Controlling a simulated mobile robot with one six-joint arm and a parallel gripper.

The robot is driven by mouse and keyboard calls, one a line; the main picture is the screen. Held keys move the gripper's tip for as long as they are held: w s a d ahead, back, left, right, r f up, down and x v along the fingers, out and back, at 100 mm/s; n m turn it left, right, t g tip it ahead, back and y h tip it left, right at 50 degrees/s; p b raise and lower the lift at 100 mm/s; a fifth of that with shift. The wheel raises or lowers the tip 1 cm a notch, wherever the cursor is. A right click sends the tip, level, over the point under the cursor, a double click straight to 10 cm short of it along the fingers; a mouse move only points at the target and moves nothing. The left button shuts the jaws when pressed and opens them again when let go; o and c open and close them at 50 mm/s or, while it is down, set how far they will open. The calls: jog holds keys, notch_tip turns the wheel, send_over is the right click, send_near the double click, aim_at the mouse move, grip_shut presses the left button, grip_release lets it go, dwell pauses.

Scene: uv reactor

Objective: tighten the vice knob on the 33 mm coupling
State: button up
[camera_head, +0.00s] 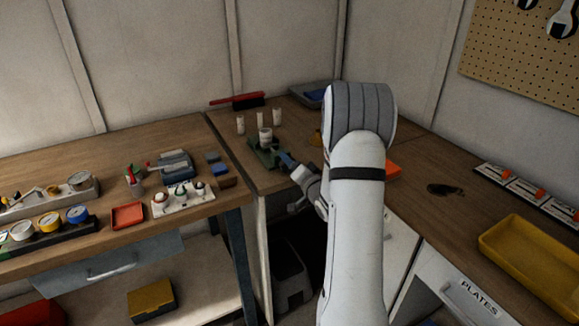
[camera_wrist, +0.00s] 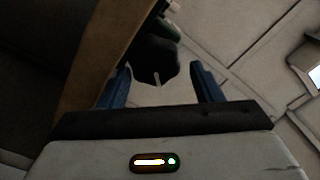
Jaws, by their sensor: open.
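The green vice (camera_head: 262,154) stands near the front edge of the corner bench. A pale cylindrical coupling (camera_head: 265,136) sits upright at it; its size cannot be read. In the wrist view the dark vice knob (camera_wrist: 152,60) has a pale line on its face, with a bit of green body (camera_wrist: 165,27) behind it. My gripper (camera_head: 286,160) is at the vice's front right side. In the wrist view its two blue fingers (camera_wrist: 161,72) are open, one to each side of the knob with gaps visible. Whether the knob lies fully between the fingertips cannot be told.
Several pale cylinders (camera_head: 277,117) stand behind the vice. A red-handled brush (camera_head: 240,99) and a grey tray (camera_head: 308,95) lie further back. The wooden bench edge (camera_wrist: 100,50) is close to my left finger in the wrist view. A yellow tray (camera_head: 535,258) is at the right.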

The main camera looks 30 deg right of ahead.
jog(key=s+b, duration=0.1)
jog(key=s, duration=0.7)
jog(key=shift+s+f, duration=0.25)
jog(key=shift+s, duration=0.1)
jog(key=shift+b, duration=0.4)
dwell(0.4)
jog(key=s, duration=0.7)
jog(key=shift+s+b, duration=0.4)
jog(key=shift+c, duration=0.6)
